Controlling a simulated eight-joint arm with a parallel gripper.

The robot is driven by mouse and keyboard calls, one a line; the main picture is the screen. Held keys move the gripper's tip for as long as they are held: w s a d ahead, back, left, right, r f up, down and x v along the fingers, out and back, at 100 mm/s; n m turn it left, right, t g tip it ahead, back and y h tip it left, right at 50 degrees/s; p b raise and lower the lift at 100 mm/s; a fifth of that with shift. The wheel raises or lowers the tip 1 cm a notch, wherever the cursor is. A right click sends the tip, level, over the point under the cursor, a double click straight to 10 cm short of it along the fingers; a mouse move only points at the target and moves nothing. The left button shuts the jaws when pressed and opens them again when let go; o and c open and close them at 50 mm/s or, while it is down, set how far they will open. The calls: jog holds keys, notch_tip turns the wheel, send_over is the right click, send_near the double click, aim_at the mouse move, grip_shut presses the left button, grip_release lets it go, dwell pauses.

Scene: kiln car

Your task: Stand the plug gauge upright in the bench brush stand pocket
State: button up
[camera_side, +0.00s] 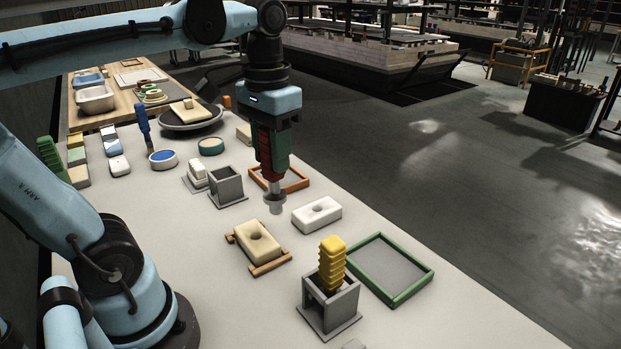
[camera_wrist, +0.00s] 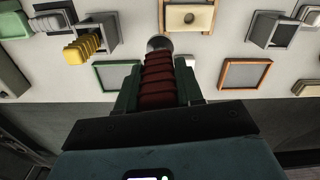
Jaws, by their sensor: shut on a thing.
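My gripper (camera_side: 272,150) is shut on the plug gauge, which has a dark red ribbed handle (camera_wrist: 158,78) and a grey metal end (camera_side: 273,202). The gauge hangs upright, metal end down, over the bench between the orange-brown frame and the cream block. A grey square stand (camera_side: 227,187) with an open, empty pocket is left of the gauge; it also shows in the wrist view (camera_wrist: 272,30). A second grey stand (camera_side: 342,312) holds a yellow ribbed-handled tool (camera_side: 332,262). I cannot tell which stand is the bench brush stand.
A cream block (camera_side: 262,250) with a hole rests on wooden rails. A white block (camera_side: 316,213) with a hole lies right of the gauge. An orange-brown frame (camera_side: 295,184) and green frame (camera_side: 428,275) lie flat. A blue brush (camera_side: 143,122) stands farther back.

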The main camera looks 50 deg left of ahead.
jog(key=a+n, duration=0.7)
jog(key=a, duration=2.1)
jog(key=shift+w+a+r, duration=0.2)
jog(key=shift+w+r, duration=0.25)
jog(key=shift+f, duration=0.15)
notch_tip(320, 180, down, 12)
jog(key=shift+f, duration=0.8)
dwell(0.6)
jog(key=o, duration=1.2)
